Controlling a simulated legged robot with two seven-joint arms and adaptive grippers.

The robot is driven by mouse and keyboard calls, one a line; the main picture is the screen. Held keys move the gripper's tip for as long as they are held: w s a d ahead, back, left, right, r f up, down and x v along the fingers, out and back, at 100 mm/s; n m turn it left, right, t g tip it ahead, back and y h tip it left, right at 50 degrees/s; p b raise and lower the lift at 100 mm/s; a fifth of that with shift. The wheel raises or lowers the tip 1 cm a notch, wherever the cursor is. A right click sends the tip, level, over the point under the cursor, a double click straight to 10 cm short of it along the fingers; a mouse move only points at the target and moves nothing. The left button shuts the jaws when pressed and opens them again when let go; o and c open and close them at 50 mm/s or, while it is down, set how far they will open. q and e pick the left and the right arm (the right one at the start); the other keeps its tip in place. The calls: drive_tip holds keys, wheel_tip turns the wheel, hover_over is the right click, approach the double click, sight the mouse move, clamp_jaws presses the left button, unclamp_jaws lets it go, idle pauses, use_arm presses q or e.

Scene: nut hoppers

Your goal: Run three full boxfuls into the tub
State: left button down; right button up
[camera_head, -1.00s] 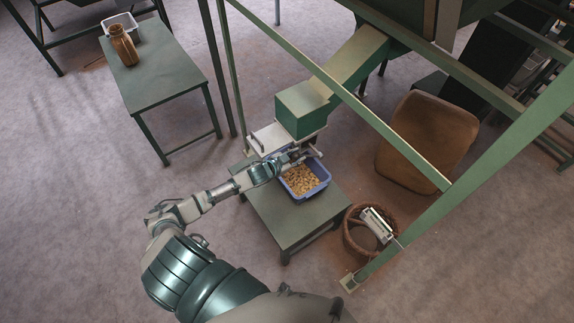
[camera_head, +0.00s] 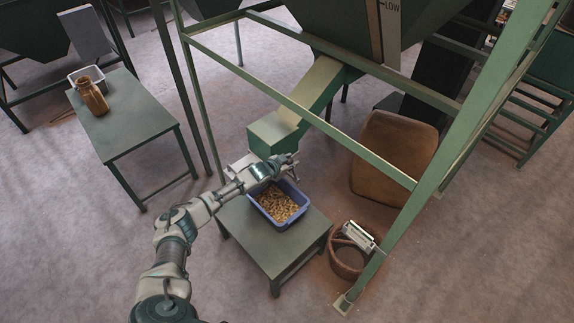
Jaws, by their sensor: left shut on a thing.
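A green box (camera_head: 273,132) sits at the lower end of a sloping chute (camera_head: 313,88) under the hopper. A blue tub (camera_head: 302,208) stands below it on a low table, with a layer of brown nuts (camera_head: 277,203) inside. A pale plate (camera_head: 238,166) sticks out to the left under the box. My left gripper (camera_head: 288,161) is at the front lower edge of the box, above the tub's back rim. It is shut on what seems to be a slide handle, mostly hidden by the fingers. My right gripper is not in view.
The low table (camera_head: 262,240) has bare room in front of the tub. Green frame posts (camera_head: 440,170) stand right of it. A brown ring-shaped basket (camera_head: 345,262) with a pale device and a brown sack-like thing (camera_head: 393,160) are on the right. A side table (camera_head: 130,118) holds a brown jar (camera_head: 92,96).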

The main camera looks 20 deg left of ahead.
use_arm(q)
drive_tip(key=shift+w+r, duration=0.1)
drive_tip(key=shift+w, duration=0.05)
drive_tip(key=c, duration=0.8)
unclamp_jaws()
drive_tip(key=shift+a, duration=0.1)
drive_tip(key=v, duration=1.1)
drive_tip(key=shift+s+a+r, duration=0.15)
drive_tip(key=shift+s, duration=0.2)
